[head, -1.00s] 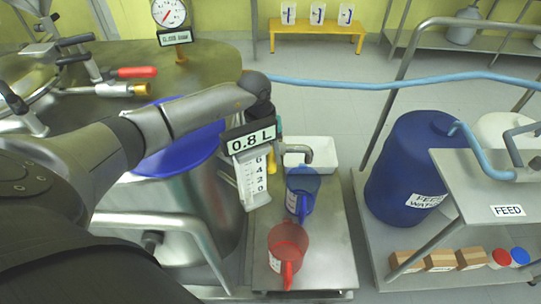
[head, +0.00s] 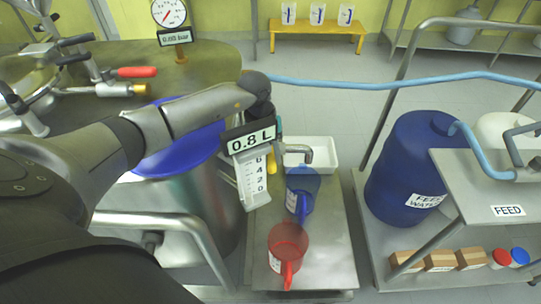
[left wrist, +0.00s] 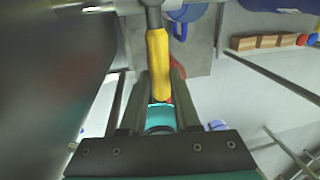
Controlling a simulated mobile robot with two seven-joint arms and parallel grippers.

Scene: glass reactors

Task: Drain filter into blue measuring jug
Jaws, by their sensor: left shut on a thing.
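The blue measuring jug (head: 303,184) stands on the low steel platform, below and beside the drain outlet pipe (head: 304,153). Part of it shows at the top of the left wrist view (left wrist: 188,12). The drain valve has a yellow handle (left wrist: 157,62); a bit of it shows in the head view (head: 271,163). My left gripper (left wrist: 159,88) is shut on the yellow handle. In the head view its fingers are mostly hidden behind the 0.8 L sign (head: 251,139). The filter is the steel vessel (head: 190,200). My right gripper is not in view.
A red jug (head: 288,248) stands in front of the blue one on the platform (head: 330,235). A white tray (head: 320,152) lies behind. A blue feed-water drum (head: 405,170) and a cart (head: 490,190) stand at right. A pressure gauge (head: 169,13) tops the vessel.

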